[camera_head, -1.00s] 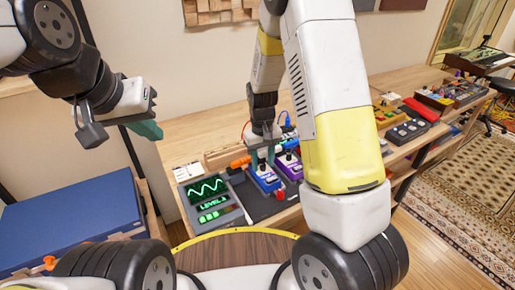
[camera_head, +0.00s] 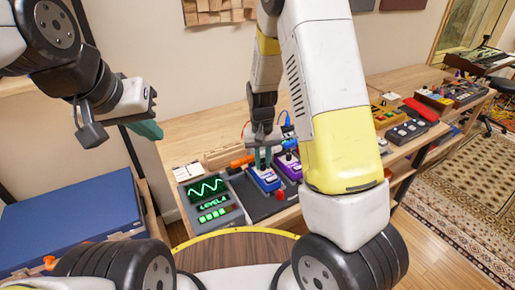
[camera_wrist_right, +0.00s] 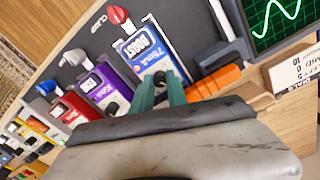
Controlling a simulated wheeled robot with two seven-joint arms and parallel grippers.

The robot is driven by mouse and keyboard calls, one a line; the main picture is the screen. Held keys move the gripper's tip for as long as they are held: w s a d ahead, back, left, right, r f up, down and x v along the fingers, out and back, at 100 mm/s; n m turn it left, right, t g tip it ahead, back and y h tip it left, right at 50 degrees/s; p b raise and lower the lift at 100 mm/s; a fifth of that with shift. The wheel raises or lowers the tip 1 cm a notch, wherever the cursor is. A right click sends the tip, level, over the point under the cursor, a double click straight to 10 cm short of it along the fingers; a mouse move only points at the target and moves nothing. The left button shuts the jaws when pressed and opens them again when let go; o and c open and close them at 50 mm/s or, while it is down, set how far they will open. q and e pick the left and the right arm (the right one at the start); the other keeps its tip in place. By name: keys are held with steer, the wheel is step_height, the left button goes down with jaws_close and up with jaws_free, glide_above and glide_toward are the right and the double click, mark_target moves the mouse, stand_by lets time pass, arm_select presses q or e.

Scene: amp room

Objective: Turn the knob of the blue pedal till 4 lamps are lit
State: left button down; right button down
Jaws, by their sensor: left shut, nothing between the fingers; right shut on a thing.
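The blue pedal (camera_head: 266,182) stands on the dark board, just right of the green-lit meter (camera_head: 207,190). The meter shows a wave, a LEVEL readout that looks like 4, and a row of several lit green lamps. My right gripper (camera_head: 263,160) points down over the blue pedal and is shut on its knob, which the fingers mostly hide. In the right wrist view the teal fingers (camera_wrist_right: 162,82) meet at the near end of the blue pedal (camera_wrist_right: 146,52). My left gripper (camera_head: 148,130) is shut and empty, up at the left, away from the pedals.
A purple pedal (camera_wrist_right: 108,88) stands close beside the blue one, with a red pedal (camera_wrist_right: 73,112) beyond it. An orange cylinder (camera_head: 242,161) lies close to my right fingers. A blue case (camera_head: 70,225) is at the lower left.

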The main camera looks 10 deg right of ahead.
steer(key=shift+m, duration=1.4)
steer(key=c, duration=1.3)
jaws_free()
